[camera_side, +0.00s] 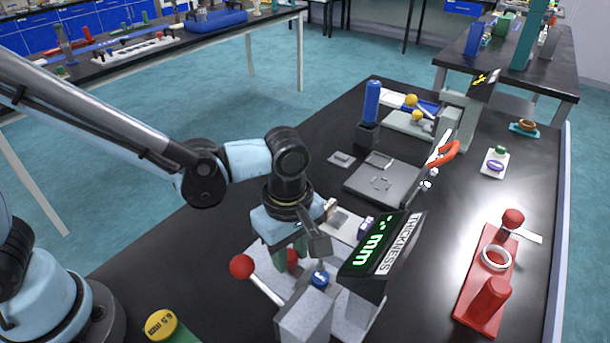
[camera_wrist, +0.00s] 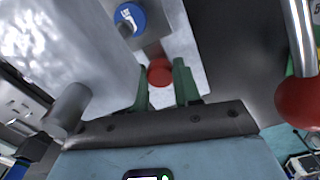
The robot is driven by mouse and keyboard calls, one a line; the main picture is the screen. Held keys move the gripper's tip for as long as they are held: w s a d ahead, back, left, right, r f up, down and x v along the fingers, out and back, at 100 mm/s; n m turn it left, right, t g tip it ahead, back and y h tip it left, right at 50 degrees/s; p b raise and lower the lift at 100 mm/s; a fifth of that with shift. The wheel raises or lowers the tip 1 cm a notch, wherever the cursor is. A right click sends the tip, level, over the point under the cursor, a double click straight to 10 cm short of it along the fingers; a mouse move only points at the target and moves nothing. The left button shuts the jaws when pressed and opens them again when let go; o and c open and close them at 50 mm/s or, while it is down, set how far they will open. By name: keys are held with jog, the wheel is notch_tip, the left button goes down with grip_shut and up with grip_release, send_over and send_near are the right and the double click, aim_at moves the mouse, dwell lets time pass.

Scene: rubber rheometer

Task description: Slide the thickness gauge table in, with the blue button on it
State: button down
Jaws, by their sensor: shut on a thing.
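The thickness gauge (camera_side: 378,252) stands at the front of the bench, its tilted head showing green digits and the word THICKNESS. The blue button (camera_side: 320,279) sits low beside the gauge head; in the wrist view it (camera_wrist: 130,19) lies on the light grey gauge table (camera_wrist: 172,18). A red knob (camera_wrist: 160,72) is at the near end of this table. My gripper (camera_side: 294,252) points down, its green fingers (camera_wrist: 162,88) closed around the red knob. In the side view the knob is partly hidden by the fingers, and the table is mostly hidden.
A lever with a red ball (camera_side: 241,266) stands close to my gripper's left; its ball (camera_wrist: 300,102) is at the wrist view's right. A yellow-topped weight (camera_side: 161,324) is at front left. A grey plate (camera_side: 382,184) lies behind. A red stand (camera_side: 487,290) is at right.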

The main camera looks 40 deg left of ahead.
aim_at(292, 257)
jog(key=shift+d, duration=0.3)
jog(key=c, duration=0.8)
grip_release()
jog(key=shift+a, duration=0.1)
notch_tip(292, 257, up, 12)
jog(key=shift+r, duration=0.1)
jog(key=a+m+t, duration=0.2)
jog(key=a+m, duration=0.3)
jog(key=a, duration=0.1)
jog(key=a+f+m+t, duration=0.1)
jog(key=a+m+t, duration=0.1)
jog(key=a+m, duration=0.3)
jog(key=s+a+m+t, duration=0.1)
jog(key=a+m+t, duration=0.2)
jog(key=a+m, duration=0.2)
jog(key=shift+a+f, duration=0.2)
jog(key=shift+a, duration=0.7)
jog(key=shift+a+f, duration=0.2)
jog(key=shift+a, duration=0.7)
